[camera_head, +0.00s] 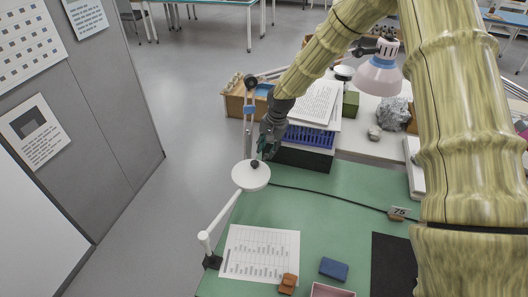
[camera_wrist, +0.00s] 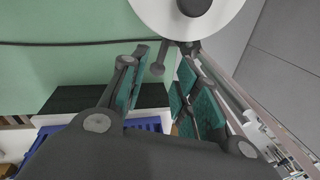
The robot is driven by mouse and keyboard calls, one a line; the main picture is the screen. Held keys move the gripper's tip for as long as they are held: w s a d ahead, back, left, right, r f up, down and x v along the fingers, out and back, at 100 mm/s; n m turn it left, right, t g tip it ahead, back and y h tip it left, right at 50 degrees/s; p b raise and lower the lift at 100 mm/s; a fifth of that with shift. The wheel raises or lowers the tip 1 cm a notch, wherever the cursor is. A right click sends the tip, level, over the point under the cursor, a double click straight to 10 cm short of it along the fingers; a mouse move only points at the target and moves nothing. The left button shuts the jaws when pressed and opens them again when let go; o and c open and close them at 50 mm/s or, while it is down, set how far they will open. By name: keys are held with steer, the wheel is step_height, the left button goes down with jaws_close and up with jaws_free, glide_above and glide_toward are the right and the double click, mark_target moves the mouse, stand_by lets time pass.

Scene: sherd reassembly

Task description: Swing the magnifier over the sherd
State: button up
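The magnifier shows in the head view as a white round disc (camera_head: 246,179) with a dark hub, on a white jointed arm (camera_head: 222,212) clamped at the green table's left edge. In the wrist view the white disc (camera_wrist: 165,12) is at the top, with a short grey ball-ended handle (camera_wrist: 157,69) near it. My gripper (camera_head: 264,151) is just behind the disc, pointing down. In the wrist view its fingers (camera_wrist: 164,62) are apart, with the handle's ball between them; I see no firm contact. I cannot make out the sherd; my arm hides part of the right side.
A blue crate (camera_head: 309,137) with papers on top stands behind my gripper. On the green table (camera_head: 320,225) lie a printed sheet (camera_head: 260,255), a brown block (camera_head: 288,284), a blue block (camera_head: 334,269), a black mat (camera_head: 393,265) and a cable. A pink lamp (camera_head: 378,77) stands behind.

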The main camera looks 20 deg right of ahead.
mark_target(265, 157)
steer(key=shift+w+a+f+p, duration=0.15)
steer(key=shift+f+p, duration=0.1)
steer(key=shift+f, duration=0.55)
steer(key=shift+w+a+f+p, duration=0.1)
steer(key=shift+f+p, duration=0.1)
steer(key=shift+f, duration=0.6)
